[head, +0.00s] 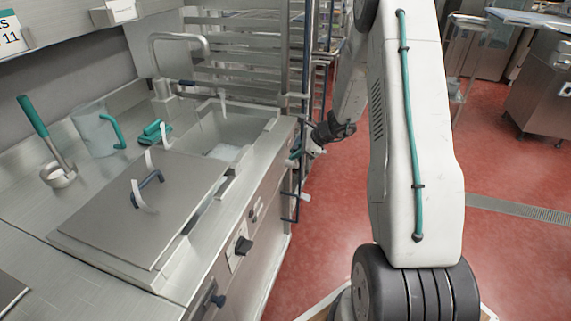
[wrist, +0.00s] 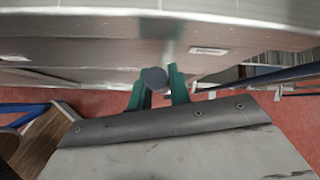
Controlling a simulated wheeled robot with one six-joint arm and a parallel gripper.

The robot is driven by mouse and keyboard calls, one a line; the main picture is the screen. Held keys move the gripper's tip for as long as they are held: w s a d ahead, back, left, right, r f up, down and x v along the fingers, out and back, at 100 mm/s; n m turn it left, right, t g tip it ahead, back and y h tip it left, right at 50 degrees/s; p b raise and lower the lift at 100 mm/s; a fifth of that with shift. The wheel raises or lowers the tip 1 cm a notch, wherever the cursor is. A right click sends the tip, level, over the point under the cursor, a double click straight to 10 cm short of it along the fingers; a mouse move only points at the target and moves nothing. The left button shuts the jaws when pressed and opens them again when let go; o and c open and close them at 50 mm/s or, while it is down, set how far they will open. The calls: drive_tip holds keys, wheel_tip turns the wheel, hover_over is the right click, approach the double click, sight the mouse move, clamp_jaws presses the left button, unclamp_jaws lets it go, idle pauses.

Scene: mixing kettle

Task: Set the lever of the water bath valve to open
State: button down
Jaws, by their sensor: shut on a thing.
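My gripper (wrist: 158,88) shows two teal fingers in the wrist view. They are closed around a dark round-ended piece (wrist: 154,77), which looks like the end of the valve lever, just at the steel front of the counter. In the head view my gripper (head: 312,149) is at the far end of the counter front, low beside its edge. The valve body and the lever's angle are hidden or too small to tell.
The steel counter front (head: 262,225) carries dark knobs, one being a near knob (head: 243,245). A lidded basin (head: 140,205) and an open basin (head: 235,125) are set in the top. A jug (head: 95,132) stands behind.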

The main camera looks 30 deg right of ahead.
drive_tip(key=shift+w+d+m+g+y, duration=0.4)
drive_tip(key=shift+w+d+g+y, duration=0.2)
drive_tip(key=shift+d+y, duration=0.1)
drive_tip(key=c, duration=1.2)
unclamp_jaws()
drive_tip(key=shift+s+a, duration=0.1)
drive_tip(key=shift+a, duration=0.05)
drive_tip(key=shift+c, duration=0.2)
drive_tip(key=shift+o, duration=0.2)
drive_tip(key=shift+r, duration=0.1)
drive_tip(key=v, duration=0.7)
